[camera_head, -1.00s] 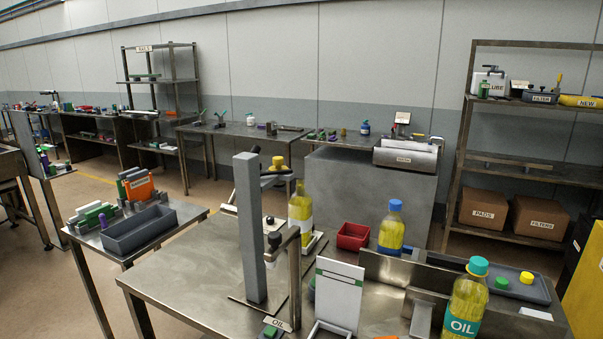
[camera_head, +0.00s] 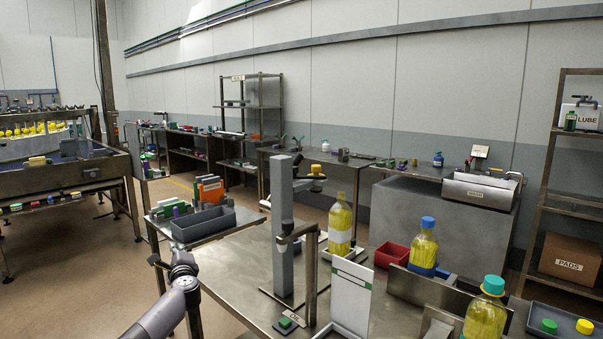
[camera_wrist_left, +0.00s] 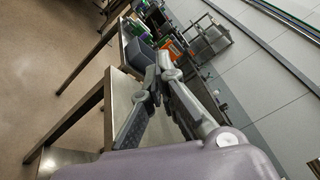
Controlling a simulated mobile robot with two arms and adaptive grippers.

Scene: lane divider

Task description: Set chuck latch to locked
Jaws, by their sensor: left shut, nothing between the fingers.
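A grey upright post (camera_head: 283,225) stands on the metal table in the head view, with a metal arm and a black knob (camera_head: 297,159) near its top. A lower metal bracket (camera_head: 308,240) with a dark knob stands beside it. I cannot tell which part is the chuck latch, nor its setting. My left gripper (camera_head: 157,261) is at the lower left, left of the post and apart from it. In the left wrist view its fingers (camera_wrist_left: 163,62) come together, shut and empty. My right gripper is in neither view.
On the table (camera_head: 235,275) are a yellow bottle (camera_head: 341,222), a blue-capped bottle (camera_head: 423,243), a teal-capped bottle (camera_head: 485,315), a red bin (camera_head: 391,255) and a white panel (camera_head: 350,295). A green button (camera_head: 286,322) sits at the front edge. A grey tray (camera_head: 218,228) stands on the left side table.

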